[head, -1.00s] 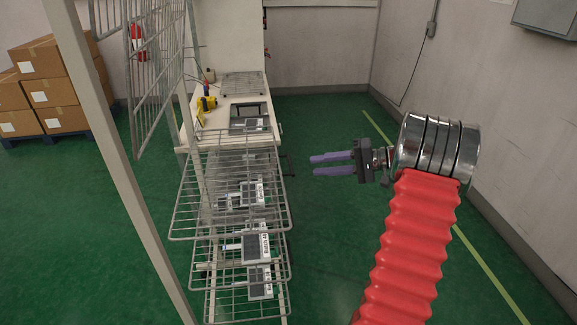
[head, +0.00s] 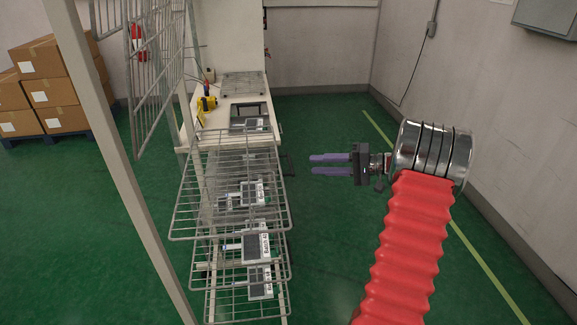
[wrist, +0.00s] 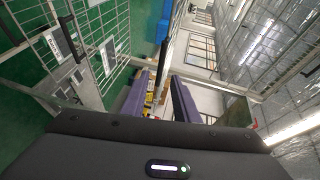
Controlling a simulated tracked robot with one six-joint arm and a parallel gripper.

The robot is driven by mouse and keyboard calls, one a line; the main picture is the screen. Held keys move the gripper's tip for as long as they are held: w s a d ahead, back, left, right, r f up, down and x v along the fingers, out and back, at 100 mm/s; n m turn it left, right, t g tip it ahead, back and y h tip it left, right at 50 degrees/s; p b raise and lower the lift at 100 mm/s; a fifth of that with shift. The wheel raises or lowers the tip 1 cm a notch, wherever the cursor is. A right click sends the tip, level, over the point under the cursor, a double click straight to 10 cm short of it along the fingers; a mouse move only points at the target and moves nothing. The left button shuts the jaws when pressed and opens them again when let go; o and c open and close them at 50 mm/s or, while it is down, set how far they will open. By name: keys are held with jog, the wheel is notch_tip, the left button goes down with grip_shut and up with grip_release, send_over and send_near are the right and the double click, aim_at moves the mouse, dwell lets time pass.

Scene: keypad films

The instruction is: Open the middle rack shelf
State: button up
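The rack's wire shelves stand in a stack left of centre in the head view. The top shelf (head: 178,220) juts out towards me. The middle shelf (head: 283,277) and the lowest shelf (head: 208,310) lie below it, partly hidden by the wires above. Keypad films with white labels (head: 256,247) lie on the shelves. My gripper (head: 312,164) is to the right of the shelves, apart from them. Its two purple fingers point left, parallel, with a gap and nothing between them. The fingers also show in the wrist view (wrist: 160,97), with wire shelving at the left.
A white bench (head: 190,125) with a yellow tool (head: 206,104) stands behind the rack. A pale post (head: 110,160) and a hanging wire panel (head: 155,80) are on the left. Stacked cartons (head: 50,90) stand far left. Green floor is clear around my gripper; a wall is right.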

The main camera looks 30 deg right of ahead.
aim_at(290, 163)
jog(key=x, duration=1)
jog(key=shift+c, duration=0.4)
jog(key=c, duration=0.6)
jog(key=shift+f, duration=0.15)
grip_shut()
